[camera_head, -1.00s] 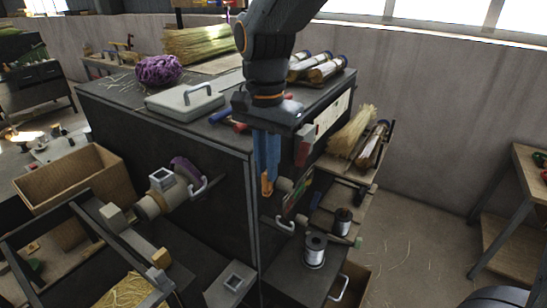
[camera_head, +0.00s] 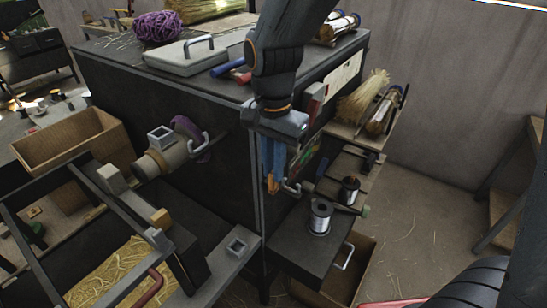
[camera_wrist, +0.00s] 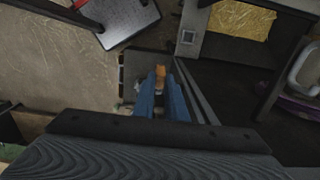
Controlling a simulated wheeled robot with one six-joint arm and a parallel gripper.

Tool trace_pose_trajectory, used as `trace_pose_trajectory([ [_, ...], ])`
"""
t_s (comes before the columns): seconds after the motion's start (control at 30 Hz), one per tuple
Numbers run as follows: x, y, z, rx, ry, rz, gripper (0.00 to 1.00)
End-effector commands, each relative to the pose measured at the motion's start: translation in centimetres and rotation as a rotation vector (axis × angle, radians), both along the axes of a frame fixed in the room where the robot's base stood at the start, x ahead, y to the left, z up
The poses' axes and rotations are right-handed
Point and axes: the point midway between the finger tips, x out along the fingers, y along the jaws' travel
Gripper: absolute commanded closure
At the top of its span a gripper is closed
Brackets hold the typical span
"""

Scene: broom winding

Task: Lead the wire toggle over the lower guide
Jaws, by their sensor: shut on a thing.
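My gripper (camera_head: 273,182) points down beside the front corner of the dark cabinet, its two blue fingers close together. It is shut on a small orange-brown toggle (camera_wrist: 160,72), which shows between the fingertips in the wrist view. In the head view the toggle (camera_head: 272,187) peeks out at the finger ends. A pale hook-shaped guide (camera_head: 292,190) sits just right of the fingertips, at about their height in the picture. I cannot tell whether they touch, or whether this is the lower guide. The wire is too thin to make out.
A wire spool (camera_head: 320,217) stands on the dark shelf below right, with a darker spool (camera_head: 349,188) behind it. The dark cabinet (camera_head: 215,115) stands close behind my fingers. A winding fixture with a grey hook (camera_head: 200,146) is at left.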

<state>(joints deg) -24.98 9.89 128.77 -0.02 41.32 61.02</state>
Motion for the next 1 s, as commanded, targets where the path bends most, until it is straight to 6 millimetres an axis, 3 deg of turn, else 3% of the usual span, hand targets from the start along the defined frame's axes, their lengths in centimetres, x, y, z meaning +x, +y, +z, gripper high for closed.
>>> trace_pose_trajectory([
  [0.5, 0.0, 0.0, -6.2, -0.001, 0.002, 0.000, 1.00],
  [1.0, 0.0, 0.0, -7.1, 0.000, 0.000, 0.000, 1.00],
])
